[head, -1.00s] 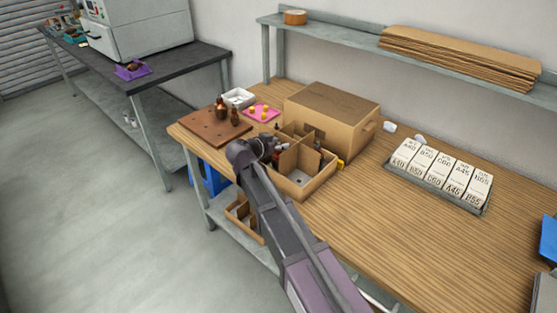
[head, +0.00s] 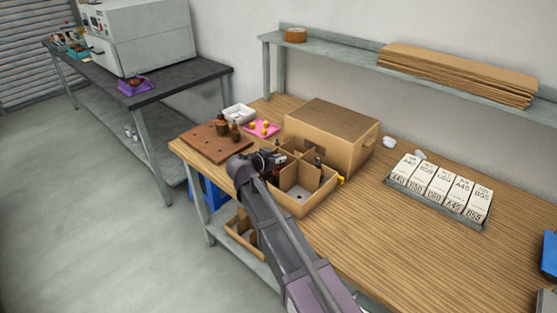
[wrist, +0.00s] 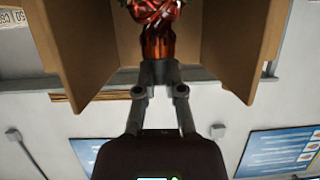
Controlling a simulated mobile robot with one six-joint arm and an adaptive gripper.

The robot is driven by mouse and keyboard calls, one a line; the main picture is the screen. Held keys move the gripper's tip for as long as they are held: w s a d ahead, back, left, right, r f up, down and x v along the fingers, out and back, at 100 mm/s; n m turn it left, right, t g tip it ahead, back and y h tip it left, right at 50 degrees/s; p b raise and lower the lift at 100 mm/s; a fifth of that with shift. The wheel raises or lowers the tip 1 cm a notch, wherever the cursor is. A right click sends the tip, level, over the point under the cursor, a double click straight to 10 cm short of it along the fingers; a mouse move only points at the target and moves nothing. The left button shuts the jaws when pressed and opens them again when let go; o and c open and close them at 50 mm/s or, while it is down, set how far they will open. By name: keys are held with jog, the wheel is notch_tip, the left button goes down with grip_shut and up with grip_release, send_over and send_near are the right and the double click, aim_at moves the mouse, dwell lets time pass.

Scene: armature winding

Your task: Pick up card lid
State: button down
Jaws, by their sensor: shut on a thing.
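My gripper (wrist: 158,75) is shut on a copper-red wound armature (wrist: 158,42), with cardboard walls on both sides of it in the wrist view. In the head view my gripper (head: 276,158) is at the left part of an open cardboard box with dividers (head: 300,205); my arm hides part of it. A dark upright part shows inside the box. I cannot pick out a card lid for certain. Flat cardboard sheets (head: 455,77) lie stacked on the shelf.
A large closed cardboard box (head: 330,140) stands behind the divided box. A brown board (head: 212,145) with copper parts, a white tray (head: 238,113) and a pink tray (head: 262,129) are at left. A rack of labelled white boxes (head: 440,190) stands right.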

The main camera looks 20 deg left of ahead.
notch_tip(320, 180, up, 17)
jog(key=p, duration=1.7)
jog(key=shift+r, duration=0.2)
notch_tip(320, 180, down, 6)
jog(key=b, duration=0.5)
jog(key=shift+r+b, duration=0.2)
jog(key=shift+b, duration=0.1)
notch_tip(320, 180, down, 6)
jog(key=b, duration=0.6)
jog(key=shift+f, duration=0.1)
dwell(0.5)
